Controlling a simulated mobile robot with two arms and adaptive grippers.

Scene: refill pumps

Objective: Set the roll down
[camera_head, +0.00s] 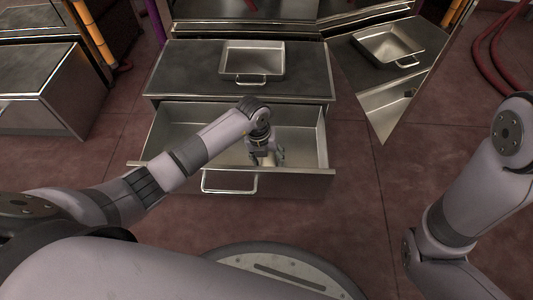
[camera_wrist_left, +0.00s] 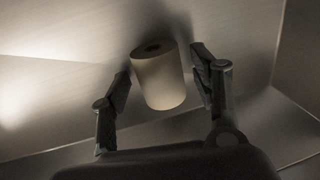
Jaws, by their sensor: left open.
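A pale paper roll (camera_wrist_left: 158,80) shows in the left wrist view, between the two open fingers of my left gripper (camera_wrist_left: 158,88). A narrow gap shows on each side of the roll, so the fingers do not grip it. In the head view my left gripper (camera_head: 267,157) reaches down inside the open drawer (camera_head: 185,122). The roll (camera_head: 265,160) is mostly hidden there by the wrist. In the wrist view the roll looks slightly tilted, and I cannot tell whether it stands on the drawer floor. My right gripper is out of view; only part of my right arm shows.
A metal tray (camera_head: 252,62) with a handle sits on the cabinet top (camera_head: 190,70) behind the drawer. Another tray (camera_head: 388,45) is at the upper right. The drawer's front wall and handle (camera_head: 230,190) face me. Red hoses (camera_head: 490,60) lie on the floor at right.

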